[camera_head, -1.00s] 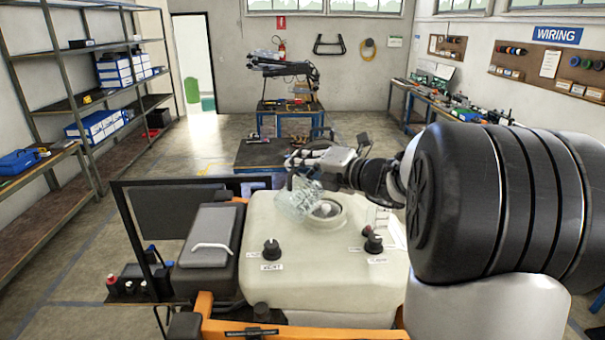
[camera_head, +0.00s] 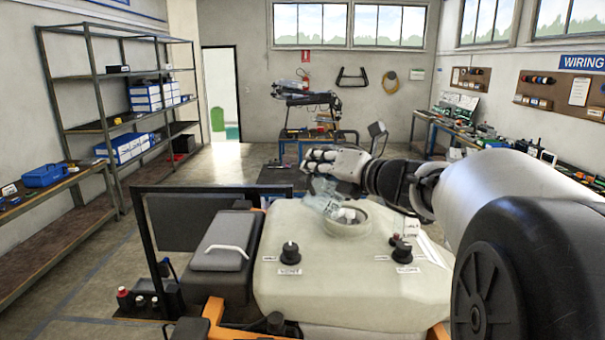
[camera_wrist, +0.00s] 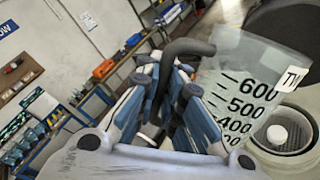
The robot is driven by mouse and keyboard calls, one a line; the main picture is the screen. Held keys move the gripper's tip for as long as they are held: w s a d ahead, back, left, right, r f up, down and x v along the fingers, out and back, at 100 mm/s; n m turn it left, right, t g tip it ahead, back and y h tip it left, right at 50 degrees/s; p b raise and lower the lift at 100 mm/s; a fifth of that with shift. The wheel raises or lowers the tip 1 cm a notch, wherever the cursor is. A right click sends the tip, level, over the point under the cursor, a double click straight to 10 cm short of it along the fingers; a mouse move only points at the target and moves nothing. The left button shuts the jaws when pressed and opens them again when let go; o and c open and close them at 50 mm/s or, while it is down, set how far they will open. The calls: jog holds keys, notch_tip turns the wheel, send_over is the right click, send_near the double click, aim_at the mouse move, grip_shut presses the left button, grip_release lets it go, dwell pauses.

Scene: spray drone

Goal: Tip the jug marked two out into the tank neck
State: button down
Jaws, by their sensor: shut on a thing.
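My gripper (camera_head: 318,163) is shut on the dark handle (camera_wrist: 188,48) of a clear jug (camera_head: 323,196). In the wrist view the jug (camera_wrist: 243,85) is strongly tilted and shows black marks such as 600, 500 and 400. A partly cut-off label at its right edge starts with "TW". The jug hangs over the left side of the round tank neck (camera_head: 368,218) on the cream tank (camera_head: 330,272). The neck also shows in the wrist view (camera_wrist: 285,160), with a white round piece inside it. I cannot make out any liquid.
Black knobs (camera_head: 290,253) with small labels stand on the tank top around the neck. A dark grey box with a white handle (camera_head: 222,243) sits left of the tank. Shelves (camera_head: 118,130) line the left wall, and a workbench runs along the right.

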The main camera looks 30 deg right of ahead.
aim_at(316, 186)
jog(key=shift+s+a+f+n+b, duration=0.15)
jog(key=shift+a+f+n+b, duration=0.25)
jog(key=shift+n+b, duration=0.9)
jog(key=f+n+b, duration=0.1)
jog(key=b, duration=0.2)
jog(key=f+n+b, duration=0.1)
jog(key=b, duration=0.3)
jog(key=d+f+n+t+b, duration=0.1)
jog(key=f+b, duration=0.1)
jog(key=b, duration=0.1)
jog(key=shift+w+n+h+b, duration=0.25)
jog(key=shift+n+h+b, duration=0.05)
jog(key=shift+b, duration=0.05)
jog(key=shift+d+f+n+b, duration=0.2)
jog(key=shift+f+n+b, duration=0.25)
jog(key=shift+b, duration=0.65)
jog(key=shift+r, duration=0.15)
